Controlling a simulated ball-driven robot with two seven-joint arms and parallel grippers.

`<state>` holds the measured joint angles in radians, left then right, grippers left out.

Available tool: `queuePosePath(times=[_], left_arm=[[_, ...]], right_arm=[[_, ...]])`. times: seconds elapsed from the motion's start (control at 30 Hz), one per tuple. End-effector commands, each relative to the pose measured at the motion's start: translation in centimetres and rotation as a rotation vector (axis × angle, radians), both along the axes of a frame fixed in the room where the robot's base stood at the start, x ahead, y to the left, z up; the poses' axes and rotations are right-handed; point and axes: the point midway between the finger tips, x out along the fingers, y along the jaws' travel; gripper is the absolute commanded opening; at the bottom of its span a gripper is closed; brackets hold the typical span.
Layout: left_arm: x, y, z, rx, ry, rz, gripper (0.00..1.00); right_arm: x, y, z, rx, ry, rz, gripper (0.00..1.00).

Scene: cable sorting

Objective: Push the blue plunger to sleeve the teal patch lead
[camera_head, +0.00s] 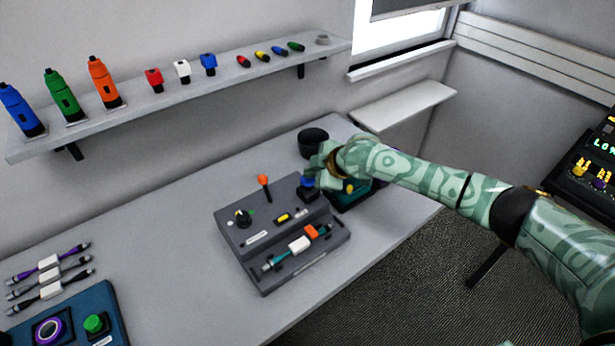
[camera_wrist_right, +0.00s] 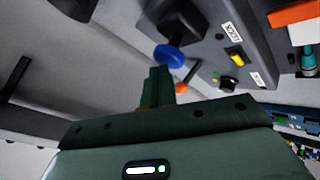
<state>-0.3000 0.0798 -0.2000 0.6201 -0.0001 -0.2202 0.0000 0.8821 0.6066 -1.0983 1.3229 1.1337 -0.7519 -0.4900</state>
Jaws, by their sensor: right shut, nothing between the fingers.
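The grey sleeving machine (camera_head: 262,228) sits on the table. Its blue plunger (camera_head: 307,182) is at the right rear corner, and it also shows in the wrist view (camera_wrist_right: 170,56) as a blue knob on a dark stem. The teal patch lead (camera_head: 282,257) lies in the machine's front trough, with a white block (camera_head: 300,244) and an orange block (camera_head: 312,231) along it. My right gripper (camera_head: 315,172) is shut and empty, close by the plunger. In the wrist view its fingertips (camera_wrist_right: 160,72) are just short of the knob; contact cannot be told. My left gripper is out of view.
An orange-tipped lever (camera_head: 263,181) rises from the machine's back. Several cables (camera_head: 50,275) and a blue panel (camera_head: 65,322) lie at the left. A wall shelf (camera_head: 215,85) hangs behind.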

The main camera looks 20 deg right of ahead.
Motion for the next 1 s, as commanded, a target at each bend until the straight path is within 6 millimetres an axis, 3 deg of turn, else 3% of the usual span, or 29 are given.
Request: queuePosePath(times=[1.0], left_arm=[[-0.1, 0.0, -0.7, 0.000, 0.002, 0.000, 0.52]], right_arm=[[-0.1, 0.0, -1.4, -0.001, 0.002, 0.001, 0.00]])
